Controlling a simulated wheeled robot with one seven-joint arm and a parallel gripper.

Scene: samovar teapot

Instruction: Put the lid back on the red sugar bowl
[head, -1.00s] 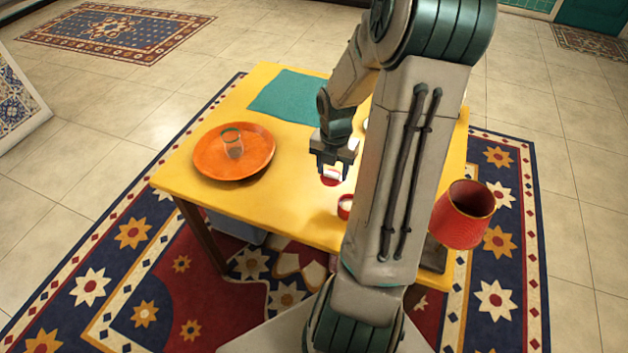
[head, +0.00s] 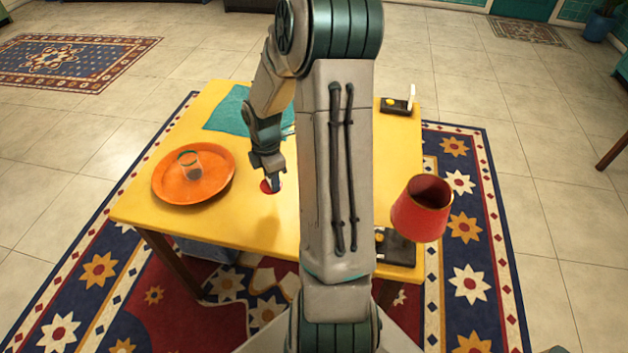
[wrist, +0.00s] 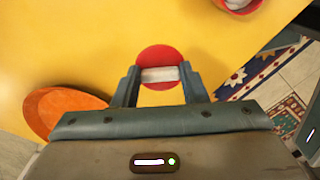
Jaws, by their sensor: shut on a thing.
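My gripper (wrist: 160,76) is shut on the red lid (wrist: 158,54), with a pale grip piece between its two fingers in the wrist view. In the head view my gripper (head: 270,176) and the lid (head: 265,187) are over the yellow table, right of the orange plate. The red sugar bowl (wrist: 238,4) shows only in part at the upper right edge of the wrist view, with pale contents. The lid is apart from it. In the head view I cannot see the bowl; my arm covers part of the table.
A teal cloth (head: 225,108) lies at the back. A red lampshade-like object (head: 420,210) and a black box (head: 398,106) are at the right.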

